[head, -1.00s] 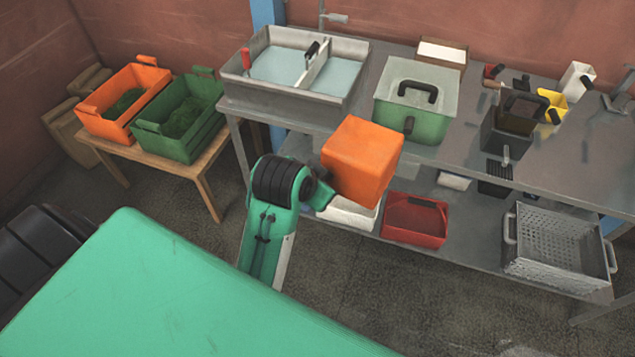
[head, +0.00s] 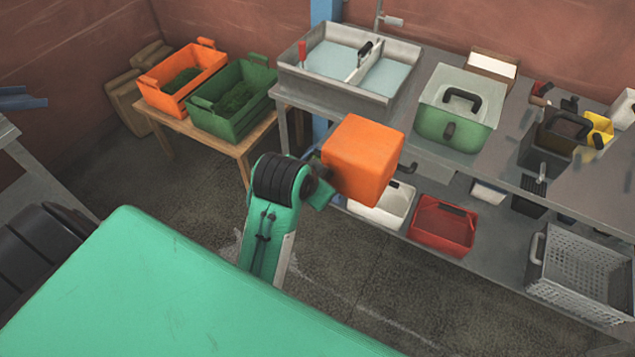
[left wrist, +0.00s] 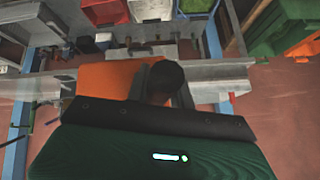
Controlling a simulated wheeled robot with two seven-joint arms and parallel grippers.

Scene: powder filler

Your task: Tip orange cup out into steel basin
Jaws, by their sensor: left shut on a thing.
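The orange cup (head: 362,160) is a large, square-sided block shape in the middle of the head view, held in the air in front of the bench. My left gripper (head: 318,182) is shut on it at its left side; the cup hides most of the fingers. In the left wrist view the cup (left wrist: 97,77) shows partly behind dark gripper parts. The cup's opening and contents cannot be seen. The steel basin (head: 292,80) stands at the back of the bench, beyond and above the cup in the picture, with two compartments of pale blue surface. My right gripper is not in view.
A green lidded box (head: 450,128) stands right of the basin. A wooden table (head: 225,150) left of the bench holds an orange crate (head: 160,98) and a green crate (head: 215,122). White and red bins (head: 440,240) sit on the lower shelf. The floor before the bench is clear.

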